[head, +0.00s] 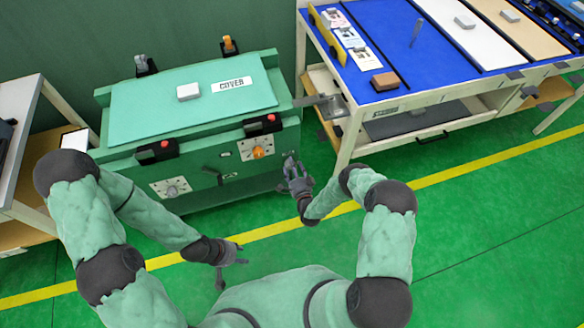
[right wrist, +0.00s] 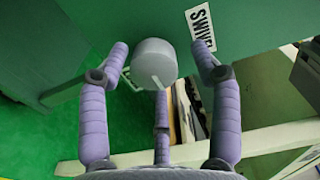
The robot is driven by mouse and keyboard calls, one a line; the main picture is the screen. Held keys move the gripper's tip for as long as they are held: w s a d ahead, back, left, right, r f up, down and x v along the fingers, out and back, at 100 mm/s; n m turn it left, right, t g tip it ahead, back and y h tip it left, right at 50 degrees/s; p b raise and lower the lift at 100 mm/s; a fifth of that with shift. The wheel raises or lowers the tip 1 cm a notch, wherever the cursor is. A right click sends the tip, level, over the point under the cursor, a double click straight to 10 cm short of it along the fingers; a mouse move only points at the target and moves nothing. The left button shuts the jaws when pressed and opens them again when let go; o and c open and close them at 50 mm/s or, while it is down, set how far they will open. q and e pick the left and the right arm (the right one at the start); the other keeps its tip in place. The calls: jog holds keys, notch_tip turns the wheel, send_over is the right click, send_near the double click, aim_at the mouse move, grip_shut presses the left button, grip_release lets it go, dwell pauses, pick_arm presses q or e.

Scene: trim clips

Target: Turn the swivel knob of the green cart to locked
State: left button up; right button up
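The green cart (head: 200,112) stands against the back wall with its lid down. In the right wrist view the grey round swivel knob (right wrist: 154,63) sits on a green face, with a pale pointer line at its lower edge. A partly cut-off white label (right wrist: 201,28) is beside it. My right gripper (head: 292,168) is at the cart's right front. In the wrist view its purple fingers (right wrist: 161,62) are spread around the knob, with gaps at both sides. In the head view the gripper largely hides the knob. My left gripper (head: 232,262) is open and empty over the floor.
The cart's front bears an orange knob (head: 258,152), a grey knob (head: 171,190) and black-and-red latches (head: 262,124). A workbench (head: 400,98) stands close on the right, its drawer (head: 325,106) near my right gripper. The floor (head: 440,230) in front is clear.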

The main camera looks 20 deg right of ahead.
jog(key=shift+s+a, duration=0.1)
jog(key=shift+a, duration=0.05)
jog(key=s, duration=1.2)
jog(key=shift+d, duration=0.2)
jog(key=s+a+r+n+g+y+p, duration=0.1)
jog(key=s+a+r+n+g+p, duration=0.2)
jog(key=s+r+n+g, duration=0.3)
jog(key=s+a+r+n+g+y+p, duration=0.2)
jog(key=s+a+r+n+g+p, duration=0.2)
jog(key=s+r+n+g, duration=0.3)
jog(key=s+a+g, duration=0.1)
jog(key=s+g, duration=0.3)
jog(key=s, duration=0.2)
jog(key=shift+s+a+n+g+y, duration=0.15)
jog(key=shift+s+n+g+y, duration=0.1)
jog(key=shift+n+g+y, duration=0.05)
